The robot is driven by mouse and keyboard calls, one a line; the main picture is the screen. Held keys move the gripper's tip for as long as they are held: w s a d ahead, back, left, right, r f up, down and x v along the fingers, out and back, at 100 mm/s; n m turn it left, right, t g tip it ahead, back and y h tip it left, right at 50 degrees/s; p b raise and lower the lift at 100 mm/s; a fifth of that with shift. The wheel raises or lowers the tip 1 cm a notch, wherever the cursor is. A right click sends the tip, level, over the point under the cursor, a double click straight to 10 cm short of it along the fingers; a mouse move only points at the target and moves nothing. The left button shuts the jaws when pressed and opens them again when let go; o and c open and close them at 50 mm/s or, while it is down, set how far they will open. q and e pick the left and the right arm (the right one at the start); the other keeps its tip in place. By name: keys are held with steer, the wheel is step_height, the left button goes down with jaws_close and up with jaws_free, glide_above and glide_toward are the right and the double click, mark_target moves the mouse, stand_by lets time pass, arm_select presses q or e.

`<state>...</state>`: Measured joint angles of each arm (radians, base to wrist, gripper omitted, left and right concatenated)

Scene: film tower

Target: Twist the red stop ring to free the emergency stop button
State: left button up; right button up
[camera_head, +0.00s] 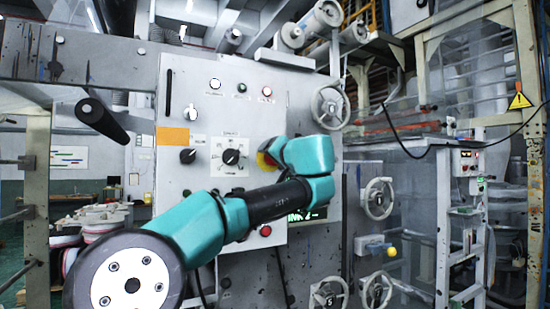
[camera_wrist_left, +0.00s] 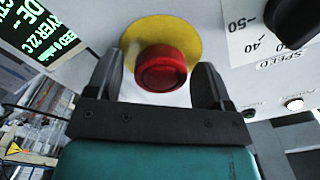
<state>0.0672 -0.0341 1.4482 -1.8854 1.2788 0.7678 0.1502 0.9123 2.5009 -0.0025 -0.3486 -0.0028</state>
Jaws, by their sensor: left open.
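The red emergency stop button (camera_wrist_left: 162,70) sits on a round yellow plate (camera_wrist_left: 185,32) on the grey control panel, seen large in the left wrist view. My left gripper (camera_wrist_left: 160,88) is open, with one black finger on each side of the red button and visible space between the fingers and the button. In the head view my teal left arm reaches across the panel. My right gripper is in neither view.
The grey panel (camera_head: 173,100) also carries a black rotary knob (camera_head: 231,157), a smaller black knob (camera_head: 187,156) and several small buttons. A green-lettered display (camera_wrist_left: 40,30) is near the button. Handwheels (camera_head: 330,107) stand to the right of the panel.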

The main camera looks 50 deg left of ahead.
arm_select(q)
steer(key=shift+c, duration=0.3)
steer(key=c, duration=0.9)
steer(key=shift+o, duration=0.2)
steer(key=shift+m, duration=0.4)
steer(key=m, duration=0.4)
steer(key=shift+f, duration=0.1)
steer(key=shift+m, duration=2.3)
steer(key=o, duration=0.9)
